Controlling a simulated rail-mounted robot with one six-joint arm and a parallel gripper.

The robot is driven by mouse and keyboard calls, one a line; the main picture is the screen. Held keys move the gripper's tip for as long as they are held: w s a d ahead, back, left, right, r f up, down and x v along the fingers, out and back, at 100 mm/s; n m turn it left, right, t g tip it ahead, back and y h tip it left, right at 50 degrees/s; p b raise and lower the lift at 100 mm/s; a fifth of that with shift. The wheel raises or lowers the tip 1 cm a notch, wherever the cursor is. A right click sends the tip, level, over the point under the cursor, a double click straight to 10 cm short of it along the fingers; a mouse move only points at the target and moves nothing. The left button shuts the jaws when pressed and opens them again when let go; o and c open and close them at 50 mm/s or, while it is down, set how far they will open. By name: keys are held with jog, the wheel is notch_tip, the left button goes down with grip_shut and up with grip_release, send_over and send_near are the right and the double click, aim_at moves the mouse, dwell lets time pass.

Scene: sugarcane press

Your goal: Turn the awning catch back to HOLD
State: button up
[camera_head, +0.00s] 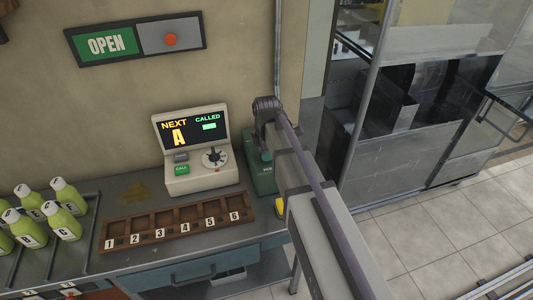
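I can make out no catch marked HOLD in this view. My arm reaches in from the lower right, up to a dark joint in front of the wall. My gripper cannot be made out; the arm hides what lies behind it. On the wall at the upper left is a dark panel with a lit green OPEN sign (110,44) and a grey plate (157,37) bearing a round red knob (170,39). I cannot tell whether this panel has to do with the awning.
A pale console (197,178) reading NEXT A and CALLED, with a dial, stands on the counter (130,262). Before it lies a brown numbered tray (123,226). Green bottles (67,195) stand at left. A green box (260,172) is partly behind my arm. Metal cabinets (400,165) stand right.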

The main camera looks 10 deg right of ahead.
grip_shut()
jog(key=shift+m, duration=0.3)
jog(key=m, duration=0.3)
jog(key=shift+m, duration=0.3)
jog(key=m, duration=1.3)
jog(key=shift+m, duration=0.3)
